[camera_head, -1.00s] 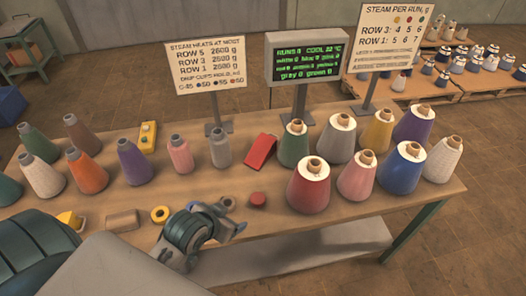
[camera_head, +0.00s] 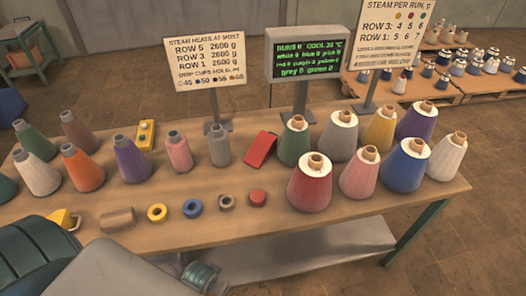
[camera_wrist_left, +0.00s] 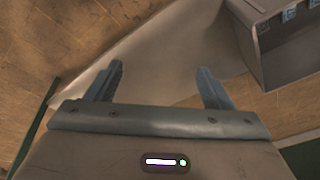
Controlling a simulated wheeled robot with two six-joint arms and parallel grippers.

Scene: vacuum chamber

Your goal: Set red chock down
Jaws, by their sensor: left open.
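The red chock (camera_head: 260,149) is a wedge resting on the table, behind the row of small rings and left of the green cone. Nothing of mine touches it. My left gripper (camera_wrist_left: 160,88) shows in the left wrist view with its two fingers apart and nothing between them. It points at the floor and a pale grey surface, away from the chock. My right gripper is in neither view.
Signs and a screen (camera_head: 307,53) stand behind. A yellow button box (camera_head: 147,134) sits at back left.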

